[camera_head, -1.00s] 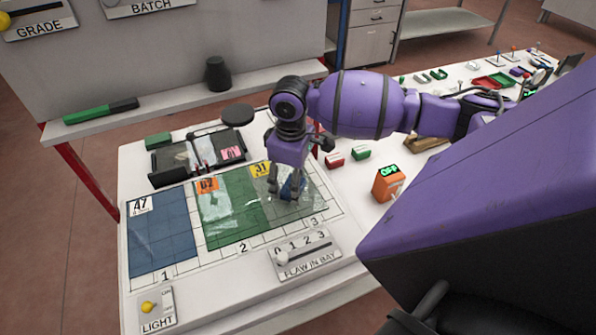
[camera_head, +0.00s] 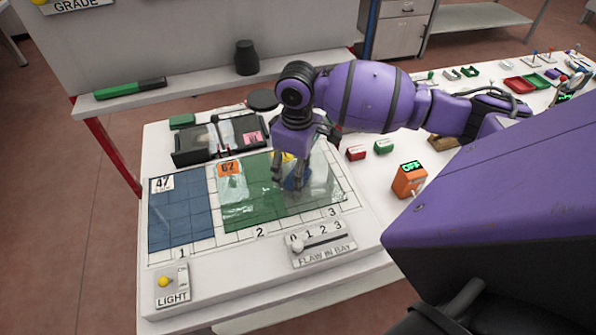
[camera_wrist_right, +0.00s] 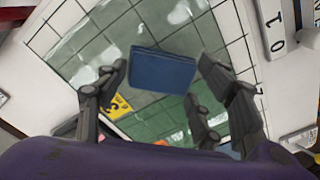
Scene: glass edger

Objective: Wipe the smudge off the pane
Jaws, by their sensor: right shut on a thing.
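My right gripper (camera_head: 292,185) is low over the pane in bay 3, shut on a blue block (camera_head: 297,178). In the right wrist view the blue block (camera_wrist_right: 162,70) sits between the fingers, over the panes. A greyish clear pane (camera_head: 322,180) lies in bay 3; its yellow tag (camera_head: 287,157) is mostly hidden by the gripper. A green pane (camera_head: 250,195) tagged 62 lies in bay 2, and a blue pane (camera_head: 180,218) tagged 47 in bay 1. Pale glossy patches show on the panes; I cannot tell smudge from reflection. Contact of block and pane is unclear. My left gripper is not in view.
In front are a FLAW IN BAY slider (camera_head: 322,250) and a LIGHT switch (camera_head: 172,285). Behind the panes stands a black open case (camera_head: 195,145). Red and green small blocks (camera_head: 356,153) and an orange OFF device (camera_head: 408,180) lie to the right.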

